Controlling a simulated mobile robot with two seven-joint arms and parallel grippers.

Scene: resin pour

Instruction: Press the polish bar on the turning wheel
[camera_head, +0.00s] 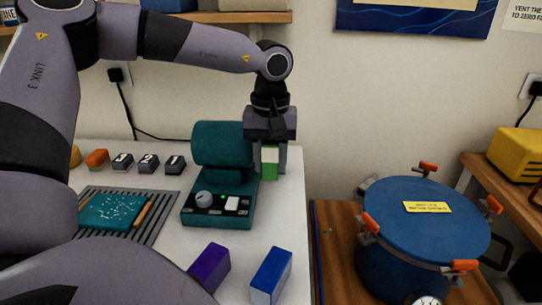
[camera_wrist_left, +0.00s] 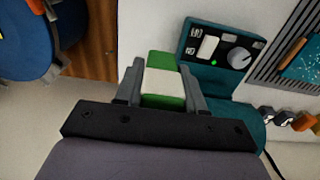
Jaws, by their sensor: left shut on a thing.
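A teal bench machine (camera_head: 222,146) with a thick round upper body stands on the white table; it also shows in the wrist view (camera_wrist_left: 190,46). Its front panel has a grey knob (camera_head: 204,198), a white switch and a lit green light. I cannot tell a separate wheel face or whether it turns. My left gripper (camera_head: 269,158) points down just right of the round body. It is shut on a green and white bar (camera_head: 270,170), held between the fingers in the wrist view (camera_wrist_left: 164,84). Whether the bar touches the machine is hidden. My right gripper is out of view.
A purple bar (camera_head: 209,268) and a blue bar (camera_head: 271,275) lie at the table's front. A slotted grey mat (camera_head: 165,229) with a teal board (camera_head: 112,212) lies left; small blocks sit behind it. A blue lidded pot (camera_head: 425,225) with orange clamps stands right, beyond the table edge.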

